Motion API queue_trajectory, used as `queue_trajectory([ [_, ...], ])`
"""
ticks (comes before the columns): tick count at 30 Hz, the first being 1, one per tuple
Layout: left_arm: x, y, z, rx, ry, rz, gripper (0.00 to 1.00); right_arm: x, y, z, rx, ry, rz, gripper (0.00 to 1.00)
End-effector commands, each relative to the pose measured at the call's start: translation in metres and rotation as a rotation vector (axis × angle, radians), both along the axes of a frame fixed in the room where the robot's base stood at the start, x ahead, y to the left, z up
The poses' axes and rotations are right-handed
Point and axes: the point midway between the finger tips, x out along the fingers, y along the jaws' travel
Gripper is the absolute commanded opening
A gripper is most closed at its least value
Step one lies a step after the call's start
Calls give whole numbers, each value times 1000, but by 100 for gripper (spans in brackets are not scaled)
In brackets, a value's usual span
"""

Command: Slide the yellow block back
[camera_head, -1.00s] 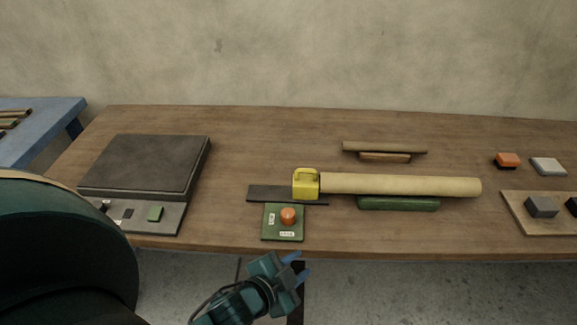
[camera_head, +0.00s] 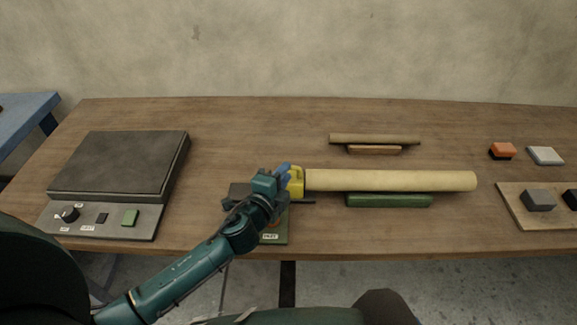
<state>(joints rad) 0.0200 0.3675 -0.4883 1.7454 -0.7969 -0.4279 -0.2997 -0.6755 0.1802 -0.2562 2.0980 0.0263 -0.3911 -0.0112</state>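The yellow block (camera_head: 297,182), with a handle on top, sits at the left end of the long cream roll (camera_head: 390,181). It stands over a dark flat strip (camera_head: 236,196) and is partly hidden by my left gripper (camera_head: 286,176). The blue fingertips are right at the block's left side. Whether they touch or close on its handle is hidden. My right gripper is not in view.
A green cradle (camera_head: 388,200) lies under the roll. A green panel (camera_head: 274,238) with an orange button is mostly covered by my arm. A dark-topped machine (camera_head: 120,162) stands at left. A thin roll (camera_head: 374,139) lies behind; the back of the table is clear.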

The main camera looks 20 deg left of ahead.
Motion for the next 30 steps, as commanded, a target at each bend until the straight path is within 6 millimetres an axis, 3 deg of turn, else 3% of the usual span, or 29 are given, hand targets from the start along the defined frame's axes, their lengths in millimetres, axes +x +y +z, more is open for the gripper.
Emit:
queue_trajectory([
  [6,27,-3,-4,-1,0,1,19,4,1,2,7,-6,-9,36],
  [17,33,-4,-6,-1,1,0,19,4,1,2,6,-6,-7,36],
  [25,33,-4,-6,-1,1,0,0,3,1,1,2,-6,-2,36],
  [30,33,-4,-6,-1,1,0,0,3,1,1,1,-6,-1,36],
])
